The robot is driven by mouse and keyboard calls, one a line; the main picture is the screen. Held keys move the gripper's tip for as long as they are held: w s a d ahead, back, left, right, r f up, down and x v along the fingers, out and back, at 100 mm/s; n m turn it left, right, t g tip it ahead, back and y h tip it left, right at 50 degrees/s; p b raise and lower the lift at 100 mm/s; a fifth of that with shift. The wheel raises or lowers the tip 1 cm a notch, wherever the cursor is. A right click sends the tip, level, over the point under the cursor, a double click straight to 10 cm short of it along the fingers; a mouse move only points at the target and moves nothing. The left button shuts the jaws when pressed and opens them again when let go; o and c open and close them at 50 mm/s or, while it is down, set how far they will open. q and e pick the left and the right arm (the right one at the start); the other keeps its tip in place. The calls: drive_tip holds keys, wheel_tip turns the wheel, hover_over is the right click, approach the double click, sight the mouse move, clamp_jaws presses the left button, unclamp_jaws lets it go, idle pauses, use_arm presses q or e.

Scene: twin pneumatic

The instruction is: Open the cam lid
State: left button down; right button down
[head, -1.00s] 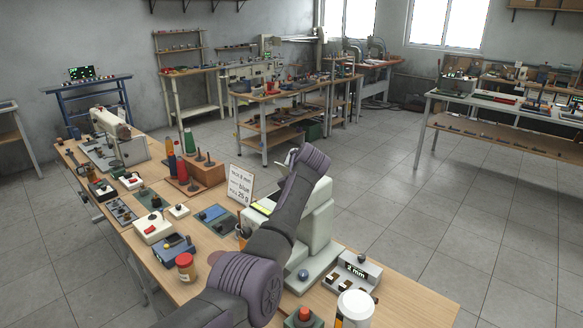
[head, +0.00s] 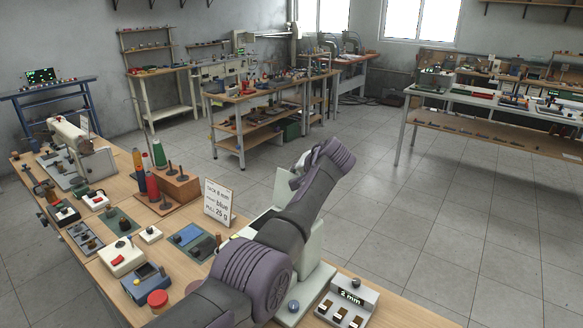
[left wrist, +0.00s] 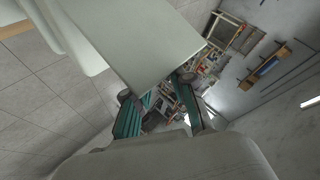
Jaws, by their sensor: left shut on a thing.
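The sewing machine (head: 313,245) is a pale grey-green body on the bench, largely hidden behind my left arm. A pale flat panel, which looks like the cam lid (head: 281,188), stands up beside my left gripper (head: 298,174). In the left wrist view the cam lid (left wrist: 140,45) is a broad pale plate reaching in between the teal-padded fingers of my left gripper (left wrist: 157,88). These fingers are shut on its edge, though the contact itself is partly hidden. The lid's hinge is hidden. My right gripper is not in view.
A sign card (head: 218,203) stands just left of the machine.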

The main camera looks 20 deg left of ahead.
use_arm(q)
drive_tip(key=shift+w+d, duration=0.1)
drive_tip(key=shift+w, duration=0.15)
drive_tip(key=shift+f+g, duration=0.15)
drive_tip(key=shift+g, duration=0.15)
drive_tip(key=c, duration=1)
unclamp_jaws()
drive_tip(key=shift+s, duration=0.1)
drive_tip(key=v, duration=1.2)
drive_tip(key=shift+d+f, duration=0.1)
